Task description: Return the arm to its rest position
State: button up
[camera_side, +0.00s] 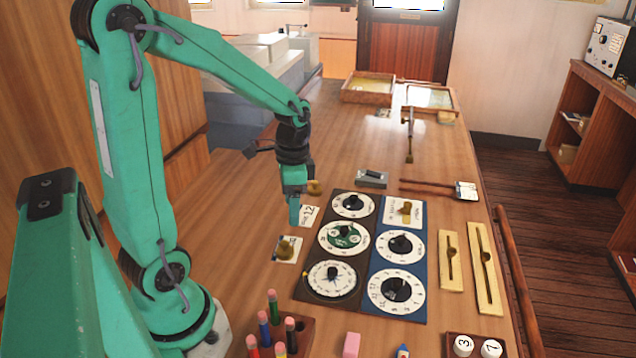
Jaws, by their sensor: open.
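My gripper (294,212) hangs at the end of my green arm, pointing down over the wooden table (240,262). It is open, with nothing seen in it. Its tip appears beside the small white card marked 12 (310,215), to the left of the black dial panel (348,205). I cannot tell how far above the table it is. My arm is bent, with its upper link reaching forward to the right.
A blue dial panel (421,240) adjoins the black one. Two cream slider plates (450,283) lie right of it. A wooden pencil holder (301,340) stands in front. Trays (368,97) sit at the far end. Left of the gripper, the table is fairly clear.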

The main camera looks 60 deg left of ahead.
jog(key=s+d+r+n+t, duration=0.4)
jog(key=s+d+r+t, duration=0.2)
jog(key=d+r, duration=0.4)
jog(key=shift+s+r, duration=0.15)
jog(key=shift+r, duration=0.6)
